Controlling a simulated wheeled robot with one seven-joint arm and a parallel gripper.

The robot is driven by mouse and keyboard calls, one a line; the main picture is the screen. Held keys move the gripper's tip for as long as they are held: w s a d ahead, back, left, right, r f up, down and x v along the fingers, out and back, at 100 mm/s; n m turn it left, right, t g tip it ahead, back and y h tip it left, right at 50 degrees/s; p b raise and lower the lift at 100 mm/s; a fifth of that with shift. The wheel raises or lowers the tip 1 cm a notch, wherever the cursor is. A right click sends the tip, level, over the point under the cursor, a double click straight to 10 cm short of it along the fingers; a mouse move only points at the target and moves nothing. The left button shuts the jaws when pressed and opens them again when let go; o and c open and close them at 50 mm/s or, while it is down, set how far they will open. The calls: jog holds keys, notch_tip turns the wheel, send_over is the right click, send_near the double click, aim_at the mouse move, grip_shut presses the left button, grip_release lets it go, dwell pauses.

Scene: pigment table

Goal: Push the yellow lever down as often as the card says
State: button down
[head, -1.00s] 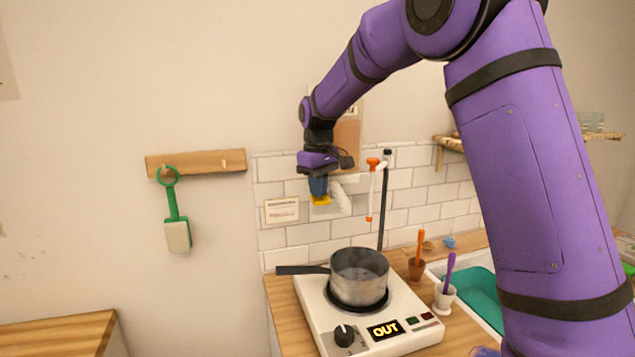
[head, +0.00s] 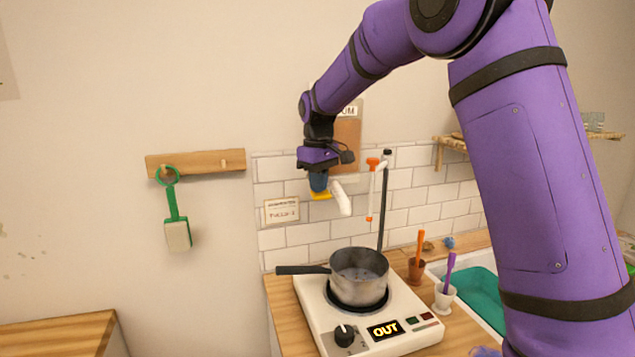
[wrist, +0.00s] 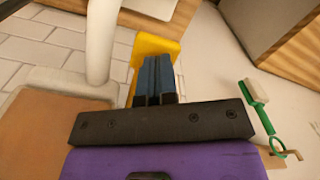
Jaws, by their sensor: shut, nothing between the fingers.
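The yellow lever (head: 321,195) sticks out from the wall beside a white spout (head: 341,198). In the wrist view the lever (wrist: 150,48) shows as a yellow plate behind my fingertips. My gripper (head: 318,182) is shut and empty, with its blue fingers (wrist: 154,78) pointing down just above the lever. I cannot tell whether they touch it. The card (head: 282,211) is on the tiles left of the lever. Its larger line seems to read "PULLS 2", but it is too small to be sure.
A pot (head: 358,275) stands on a white hotplate (head: 385,335) showing "OUT", below the spout. An orange-topped pipe (head: 371,188) and a dark post (head: 384,205) stand right of the spout. A green brush (head: 176,220) hangs at left. The wall between brush and card is clear.

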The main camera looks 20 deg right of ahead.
jog(key=shift+r, duration=3.25)
jog(key=shift+s+d+r, duration=0.1)
jog(key=shift+s+r, duration=0.05)
jog(key=shift+s, duration=0.1)
jog(key=s+d+r+m+t, duration=0.1)
jog(key=s+d+r+m, duration=0.15)
jog(key=s, duration=0.75)
jog(key=s+d+r+m+t, duration=0.1)
jog(key=s+d+r+t, duration=0.15)
jog(key=s, duration=0.65)
jog(key=s+d+f+m+t, duration=0.1)
jog(key=s+f, duration=0.2)
jog(key=s, duration=0.6)
jog(key=s+f+m+t, duration=0.1)
jog(key=s+f, duration=0.2)
jog(key=s, duration=0.7)
jog(key=shift+s+d, duration=0.25)
jog(key=shift+d, duration=0.1)
